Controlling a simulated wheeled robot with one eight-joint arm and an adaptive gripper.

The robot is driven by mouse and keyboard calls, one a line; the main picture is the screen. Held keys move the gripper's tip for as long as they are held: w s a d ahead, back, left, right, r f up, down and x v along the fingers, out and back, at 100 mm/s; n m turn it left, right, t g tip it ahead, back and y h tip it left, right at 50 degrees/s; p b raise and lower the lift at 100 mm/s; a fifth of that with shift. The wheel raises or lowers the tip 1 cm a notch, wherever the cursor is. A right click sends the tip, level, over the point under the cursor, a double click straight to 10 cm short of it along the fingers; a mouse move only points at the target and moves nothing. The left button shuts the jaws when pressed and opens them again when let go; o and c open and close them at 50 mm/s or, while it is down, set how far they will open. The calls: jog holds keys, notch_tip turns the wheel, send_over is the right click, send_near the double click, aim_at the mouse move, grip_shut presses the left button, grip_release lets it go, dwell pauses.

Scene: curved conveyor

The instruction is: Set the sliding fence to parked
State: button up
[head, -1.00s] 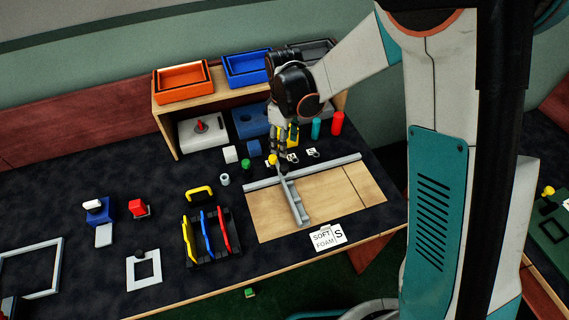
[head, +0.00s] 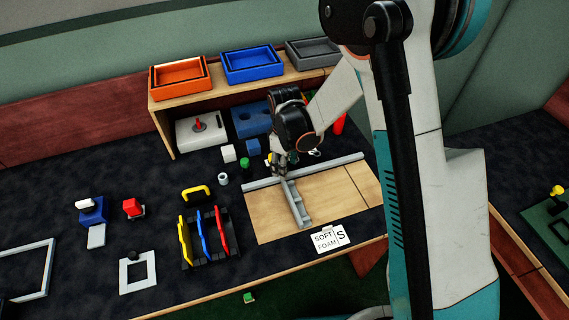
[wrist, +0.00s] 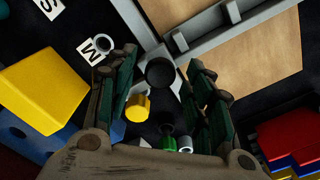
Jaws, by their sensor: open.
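The sliding fence (head: 296,204) is a grey bar lying across the tan board, meeting the long grey rail (head: 335,163) at the board's far edge. In the wrist view the fence (wrist: 235,28) runs to the upper right from the rail (wrist: 133,22). A dark round knob (wrist: 160,72) shows near their junction. My gripper (head: 280,172) is low over that far end and hides it in the head view. In the wrist view my gripper (wrist: 163,66) is open, with the knob between its fingertips. I see no finger clearly touching it.
A yellow mug (wrist: 138,107) and a green object (wrist: 168,143) stand near the fingers. A yellow block (wrist: 42,90) is at left. The board (head: 335,197) is bare beside the fence.

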jog(key=shift+c, duration=0.4)
grip_shut()
jog(key=shift+d, duration=0.1)
jog(key=w+d, duration=0.2)
jog(key=d, duration=0.6)
jog(key=w+d+b, duration=0.1)
jog(key=w+d, duration=0.1)
jog(key=d, duration=0.6)
jog(key=w+d, duration=0.3)
jog(key=d, duration=0.5)
jog(key=shift+w+d, duration=0.1)
jog(key=shift+d, duration=0.2)
jog(key=shift+o, duration=0.4)
grip_release()
jog(key=shift+d, duration=0.2)
jog(key=shift+a, duration=0.1)
